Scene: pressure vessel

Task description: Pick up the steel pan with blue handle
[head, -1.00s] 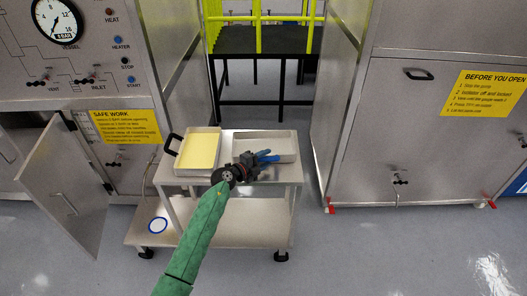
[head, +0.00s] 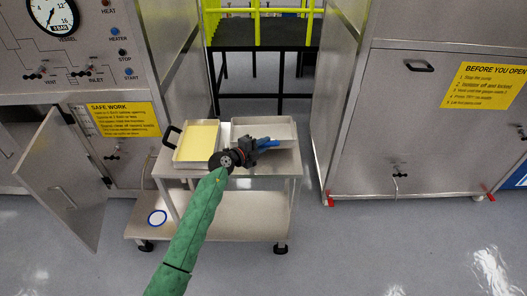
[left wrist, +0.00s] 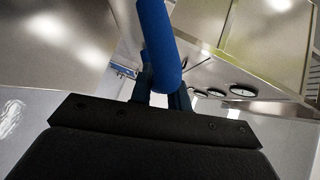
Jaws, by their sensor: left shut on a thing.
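The steel pan (head: 264,127) is a shallow rectangular tray at the right of the trolley's top. Its blue handle (left wrist: 160,45) crosses the left wrist view between the fingers. My left gripper (head: 262,145) reaches over the pan's near side and is shut on the blue handle. The gripper hides part of the pan and most of the handle in the head view. I cannot tell whether the pan is clear of the trolley top. My right gripper is not in view.
The steel trolley (head: 228,178) has a lower shelf with a blue-ringed white disc (head: 157,218). A pan with yellow contents (head: 196,142) and a black handle sits at the left. An open cabinet door (head: 68,185) stands left. Cabinets flank the trolley; floor is free in front.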

